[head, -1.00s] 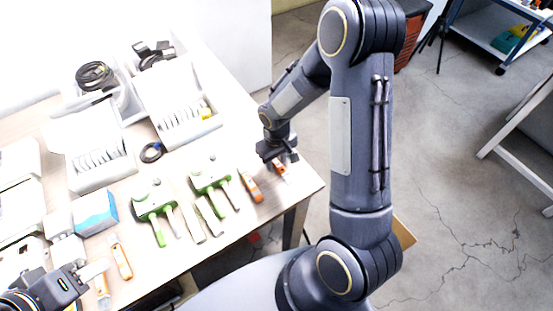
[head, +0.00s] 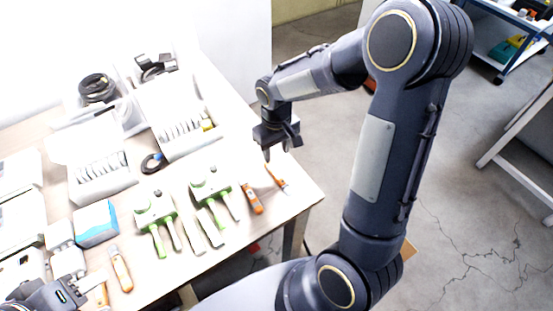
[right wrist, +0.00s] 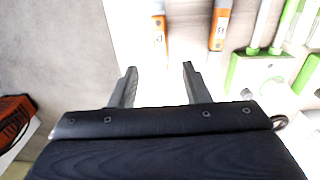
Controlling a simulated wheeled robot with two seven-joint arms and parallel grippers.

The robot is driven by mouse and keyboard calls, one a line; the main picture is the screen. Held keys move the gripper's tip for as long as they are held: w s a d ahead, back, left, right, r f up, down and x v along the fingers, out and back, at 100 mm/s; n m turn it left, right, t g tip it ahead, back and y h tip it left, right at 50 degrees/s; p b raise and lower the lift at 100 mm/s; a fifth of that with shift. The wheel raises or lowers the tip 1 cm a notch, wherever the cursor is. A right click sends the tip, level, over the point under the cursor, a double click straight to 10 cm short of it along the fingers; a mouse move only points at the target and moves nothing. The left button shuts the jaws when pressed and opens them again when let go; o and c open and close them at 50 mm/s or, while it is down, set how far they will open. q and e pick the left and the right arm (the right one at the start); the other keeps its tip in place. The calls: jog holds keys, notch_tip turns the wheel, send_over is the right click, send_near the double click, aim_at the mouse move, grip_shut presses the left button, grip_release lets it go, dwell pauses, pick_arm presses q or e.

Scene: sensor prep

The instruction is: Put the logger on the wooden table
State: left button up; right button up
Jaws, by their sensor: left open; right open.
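No thing is clearly marked as the logger; it may be one of the slim orange hand-held pieces. One orange piece (head: 274,175) lies by the right corner of the wooden table (head: 283,203). A second orange piece (head: 251,198) lies left of it. Both seem to show in the right wrist view, the first (right wrist: 160,35) beyond my fingertips and the second (right wrist: 220,28) to its right. My right gripper (head: 281,151) is open and empty, just above and behind the first piece. My left gripper (head: 82,284) is open at the lower left, near another orange piece (head: 121,271).
Green-and-white forked sensors (head: 155,211) (head: 209,184) lie mid-table. Behind them stand white slotted trays (head: 105,190) (head: 185,148) and grey bins with cables (head: 98,88). A blue-and-white box (head: 96,223) stands at the left. Floor lies beyond the table's right edge.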

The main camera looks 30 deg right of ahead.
jog(key=s+a+r+m+t+y, duration=0.1)
jog(key=s+a+r+t+y, duration=0.1)
jog(key=s+r, duration=0.4)
jog(key=s+a+r+m+t+y, duration=0.1)
jog(key=s+a+r+t, duration=0.1)
jog(key=s+r, duration=0.5)
jog(key=s+t, duration=0.1)
jog(key=s, duration=0.4)
jog(key=shift+m+t+y, duration=0.3)
jog(key=shift+y, duration=0.1)
